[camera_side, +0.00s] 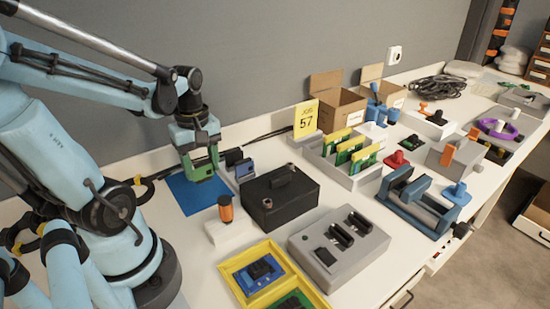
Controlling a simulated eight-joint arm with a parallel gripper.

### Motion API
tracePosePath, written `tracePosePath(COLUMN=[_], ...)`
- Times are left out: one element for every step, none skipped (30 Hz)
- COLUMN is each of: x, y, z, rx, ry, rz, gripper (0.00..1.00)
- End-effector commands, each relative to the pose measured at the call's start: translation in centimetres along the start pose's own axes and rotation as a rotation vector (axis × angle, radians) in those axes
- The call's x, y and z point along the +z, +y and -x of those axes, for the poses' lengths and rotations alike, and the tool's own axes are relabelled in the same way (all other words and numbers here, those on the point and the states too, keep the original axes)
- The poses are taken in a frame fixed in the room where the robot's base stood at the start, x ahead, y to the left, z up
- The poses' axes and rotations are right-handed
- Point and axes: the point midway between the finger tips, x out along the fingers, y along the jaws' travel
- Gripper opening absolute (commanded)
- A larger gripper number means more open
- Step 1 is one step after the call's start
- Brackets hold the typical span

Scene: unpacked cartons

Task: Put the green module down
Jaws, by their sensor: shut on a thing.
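My gripper (197,150) points down at the left of the bench, with its jaws shut on the green module (205,170). The module hangs at the fingertips over the far part of a flat blue mat (189,201). I cannot tell whether its lower edge touches the mat or is a little above it. The jaws hide part of the module. The near part of the mat is bare.
A grey holder with dark and blue pieces (246,171) stands close right of the mat. A yellow tray (226,269) lies in front. Cartons (337,102) stand at the back.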

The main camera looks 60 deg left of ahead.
Motion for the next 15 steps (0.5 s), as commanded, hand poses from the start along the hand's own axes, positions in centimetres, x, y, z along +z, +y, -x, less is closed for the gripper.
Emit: tracePosePath(x=[-0.6, -0.8, -1.1, -1.2, -1.4, -1.4, -1.5, -1.5, -1.5, -1.5, -1.5, -1.5, -1.5, -1.5, -1.5], y=[0.0, -0.1, -0.1, -0.1, -0.1, -0.2, -0.2, -0.2, -0.2, -0.1, -0.1, -0.1, -0.1, -0.1, -0.1], z=[-0.3, -0.5, -0.7, -0.7, -0.8, -0.9, -1.0, -1.1, -1.3, -1.5, -1.7, -2.1, -2.5, -2.8, -3.2], rx=[0.000, 0.000, 0.000, 0.000, 0.000, 0.000, 0.000, 0.000, 0.000, 0.000, 0.000, 0.000, 0.000, 0.000, 0.000], ry=[0.000, 0.000, 0.000, 0.000, 0.000, 0.000, 0.000, 0.000, 0.000, 0.000, 0.000, 0.000, 0.000, 0.000, 0.000], rz=[0.003, 0.003, 0.002, 0.001, 0.000, 0.000, -0.001, -0.001, -0.001, -0.002, -0.002, -0.002, -0.002, -0.002, -0.002], gripper=[0.11, 0.11, 0.11, 0.11, 0.11, 0.11, 0.11, 0.11, 0.11, 0.11, 0.11, 0.11, 0.11, 0.11, 0.11])
